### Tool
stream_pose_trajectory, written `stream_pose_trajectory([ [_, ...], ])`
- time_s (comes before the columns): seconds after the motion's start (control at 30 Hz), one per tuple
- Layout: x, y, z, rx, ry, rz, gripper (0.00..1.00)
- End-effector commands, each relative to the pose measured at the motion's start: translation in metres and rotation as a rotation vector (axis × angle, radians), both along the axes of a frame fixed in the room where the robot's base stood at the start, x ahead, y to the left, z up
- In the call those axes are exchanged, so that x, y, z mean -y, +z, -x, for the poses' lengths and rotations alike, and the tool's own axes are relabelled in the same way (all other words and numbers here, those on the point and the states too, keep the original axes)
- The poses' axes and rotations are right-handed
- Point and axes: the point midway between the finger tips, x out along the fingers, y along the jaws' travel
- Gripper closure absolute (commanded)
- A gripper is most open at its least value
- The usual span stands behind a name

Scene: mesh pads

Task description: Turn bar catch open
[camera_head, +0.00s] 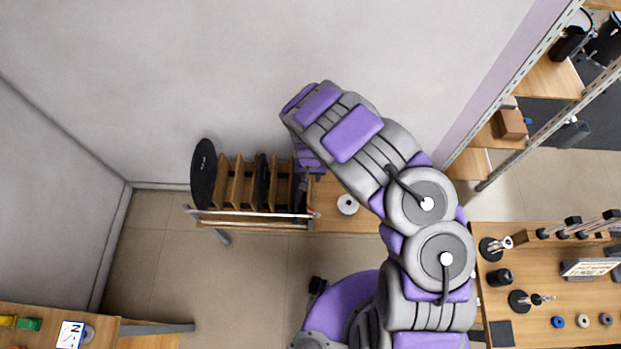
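A wooden rack (236,189) with upright dividers stands against the back wall and holds black discs, one large one (204,174) at its left end. A thin pale bar (250,212) runs across the front of the rack. Its right end shows a small red part (314,213), which may be the catch; its turn position is too small to tell. My arm reaches over from the right. My gripper (302,196) points down at the rack's right end, close to the bar's right end. Its fingers are small and dark, so contact and opening cannot be told.
A pale ring (348,204) lies on the wooden surface right of the rack, near my arm. A table (560,283) with several small parts stands at right, below metal shelving (549,78). Another table (149,340) is at lower left. The floor left of centre is clear.

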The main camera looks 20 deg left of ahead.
Motion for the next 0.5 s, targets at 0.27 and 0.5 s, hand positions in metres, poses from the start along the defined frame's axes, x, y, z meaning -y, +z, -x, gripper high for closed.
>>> stream_pose_trajectory([
  [0.27, 0.0, 0.051, 0.0, 0.002, 0.0, 0.001, 0.62],
  [0.5, 0.0, 0.089, 0.0, 0.003, -0.001, 0.0, 0.62],
])
